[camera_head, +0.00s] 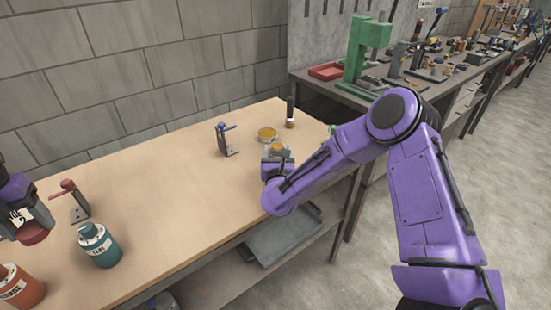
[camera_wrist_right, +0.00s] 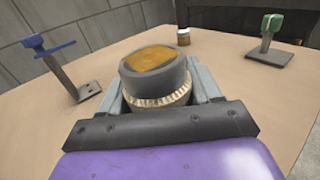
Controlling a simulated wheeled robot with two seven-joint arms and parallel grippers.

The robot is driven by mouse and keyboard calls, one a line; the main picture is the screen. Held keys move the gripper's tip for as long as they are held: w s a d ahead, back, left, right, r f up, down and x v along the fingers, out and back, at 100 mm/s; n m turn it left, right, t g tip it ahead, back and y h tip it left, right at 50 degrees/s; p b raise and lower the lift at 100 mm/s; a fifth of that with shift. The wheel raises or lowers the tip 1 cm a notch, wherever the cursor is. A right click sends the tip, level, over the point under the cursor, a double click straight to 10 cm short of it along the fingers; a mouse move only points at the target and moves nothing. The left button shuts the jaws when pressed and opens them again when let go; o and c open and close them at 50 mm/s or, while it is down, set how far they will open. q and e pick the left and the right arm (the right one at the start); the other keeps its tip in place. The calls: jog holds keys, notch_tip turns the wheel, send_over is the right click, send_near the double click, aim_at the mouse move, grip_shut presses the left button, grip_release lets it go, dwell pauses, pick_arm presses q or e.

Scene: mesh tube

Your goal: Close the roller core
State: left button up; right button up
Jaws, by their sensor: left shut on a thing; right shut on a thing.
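My right gripper (camera_head: 277,158) is shut on a round part (camera_head: 279,147), low over the far end of the table. In the right wrist view this part (camera_wrist_right: 155,82) has a dark grey body, an amber top and a pale ribbed ring between the fingers. I cannot tell whether it is the roller core. My left gripper (camera_head: 30,221) is at the left edge, partly out of frame. It is shut on a dark piece with a red lower end (camera_head: 33,234), above the table. Its fingers are hard to make out.
On the wooden table (camera_head: 165,180) stand a teal bottle (camera_head: 100,246), an orange bottle (camera_head: 20,289), a red-topped post (camera_head: 73,202) and a blue-topped post (camera_head: 224,140). The table's middle is clear.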

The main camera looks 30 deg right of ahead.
aim_at(277, 143)
jog(key=shift+r, duration=0.1)
